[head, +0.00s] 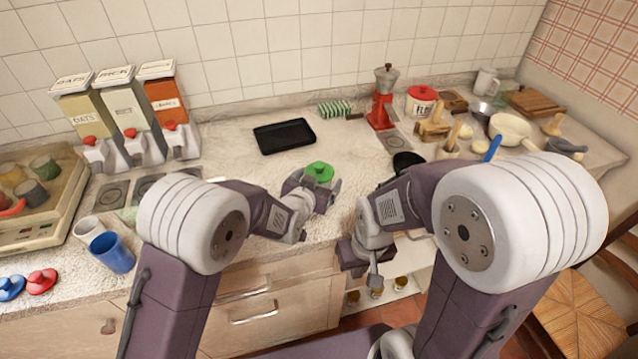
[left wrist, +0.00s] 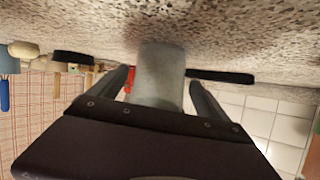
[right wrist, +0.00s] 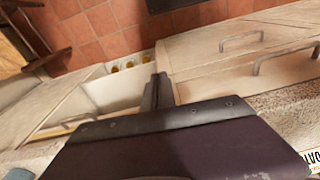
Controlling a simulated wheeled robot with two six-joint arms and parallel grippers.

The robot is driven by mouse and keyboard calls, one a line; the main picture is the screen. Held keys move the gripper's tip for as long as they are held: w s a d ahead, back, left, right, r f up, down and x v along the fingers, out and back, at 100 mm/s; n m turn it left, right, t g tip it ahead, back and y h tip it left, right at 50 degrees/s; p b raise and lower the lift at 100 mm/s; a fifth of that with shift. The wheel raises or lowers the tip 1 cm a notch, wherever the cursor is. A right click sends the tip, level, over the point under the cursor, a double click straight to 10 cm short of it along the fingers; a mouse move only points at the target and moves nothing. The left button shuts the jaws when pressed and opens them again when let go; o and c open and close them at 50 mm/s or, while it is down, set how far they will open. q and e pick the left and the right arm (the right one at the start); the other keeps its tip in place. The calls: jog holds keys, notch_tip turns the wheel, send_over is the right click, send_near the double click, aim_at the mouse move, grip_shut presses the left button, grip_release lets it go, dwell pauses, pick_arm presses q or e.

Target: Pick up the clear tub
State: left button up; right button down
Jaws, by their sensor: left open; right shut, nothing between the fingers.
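The clear tub with a green lid (head: 319,170) stands on the counter near its front edge. In the left wrist view, which is upside down, its translucent grey wall (left wrist: 160,75) shows between my fingers; its lid is hidden there. My left gripper (head: 314,192) is open, with one finger on each side of the tub. I cannot tell whether the fingers touch it. My right gripper (head: 360,266) is shut and empty, in front of the counter edge; its closed fingers show in the right wrist view (right wrist: 157,90).
A black tray (head: 284,137) lies behind the tub. A red grinder (head: 382,112) and a black pan (head: 407,162) stand to the right. A blue cup (head: 112,253) and white cup (head: 88,229) stand at the left. Drawers (head: 265,322) are below the counter.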

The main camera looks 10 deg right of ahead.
pick_arm(q)
jog(key=shift+w+d+f, duration=0.1)
jog(key=shift+w, duration=0.05)
jog(key=shift+c, duration=1.2)
grip_shut()
notch_tip(320, 180, up, 10)
jog(key=shift+r+p, duration=0.1)
jog(key=shift+p, duration=0.45)
